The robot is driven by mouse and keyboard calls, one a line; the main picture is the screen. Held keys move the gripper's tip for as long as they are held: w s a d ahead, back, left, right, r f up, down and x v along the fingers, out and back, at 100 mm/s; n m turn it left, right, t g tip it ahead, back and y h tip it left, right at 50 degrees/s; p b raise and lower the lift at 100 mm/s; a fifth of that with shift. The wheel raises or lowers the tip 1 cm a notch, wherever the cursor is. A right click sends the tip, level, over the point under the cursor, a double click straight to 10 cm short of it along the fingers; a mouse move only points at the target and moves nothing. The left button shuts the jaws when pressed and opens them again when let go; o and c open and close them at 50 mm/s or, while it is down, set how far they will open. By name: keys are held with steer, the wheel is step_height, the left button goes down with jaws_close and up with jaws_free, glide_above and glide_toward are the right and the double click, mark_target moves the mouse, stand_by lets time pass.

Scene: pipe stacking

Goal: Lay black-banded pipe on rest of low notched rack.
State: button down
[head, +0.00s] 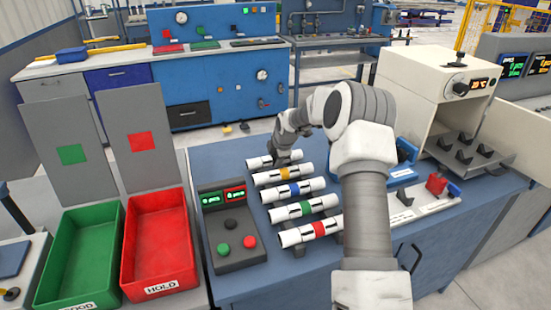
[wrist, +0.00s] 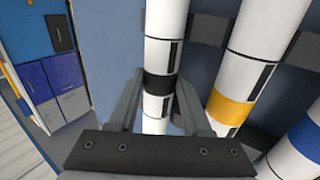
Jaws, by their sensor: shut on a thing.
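The black-banded pipe (wrist: 157,119) is white with a black band and stands between my gripper's two fingers (wrist: 159,90) in the wrist view. My gripper is shut on it at the band. In the head view this pipe (head: 258,162) is the farthest of a row of pipes, with my gripper (head: 278,155) over its right part. I cannot tell whether it is lifted off its supports. Dark notched blocks (head: 465,156) stand on a low tray at the right machine. I cannot tell which support is the low notched rack; my arm hides part of the bench.
Yellow- (head: 283,174), blue- (head: 294,189), green- (head: 305,208) and red-banded (head: 311,231) pipes lie nearer on dark supports. A button box (head: 231,255) stands left of them. Green (head: 78,262) and red (head: 158,246) bins are farther left. A red clamp (head: 437,184) is right of my arm.

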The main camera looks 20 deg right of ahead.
steer(key=shift+f, duration=0.1)
steer(key=shift+c, duration=1.3)
jaws_free()
steer(key=p+v, duration=0.2)
steer(key=v, duration=1.5)
steer(key=shift+s, duration=0.15)
